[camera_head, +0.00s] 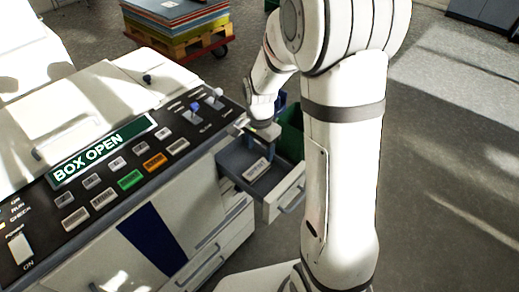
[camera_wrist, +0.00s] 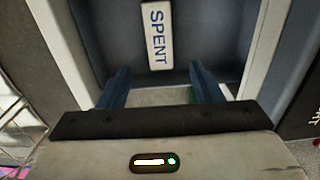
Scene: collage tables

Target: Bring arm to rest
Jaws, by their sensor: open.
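My gripper (camera_head: 264,132) is at the end of my white arm, over the back part of an open grey drawer (camera_head: 292,193) in the white machine. In the wrist view, the two dark blue fingers of my gripper (camera_wrist: 158,82) stand apart with nothing between them. A white label reading SPENT (camera_wrist: 156,35) lies ahead of the fingertips on the drawer's dark floor. The label also shows in the head view (camera_head: 257,169). My arm hides part of the drawer's surroundings on the right.
The machine's control panel (camera_head: 60,205) shows a green BOX OPEN display (camera_head: 103,150), with several buttons and knobs. A green bin (camera_head: 291,135) stands behind the drawer. A pallet cart (camera_head: 185,35) with stacked sheets is at the back. Floor at right is clear.

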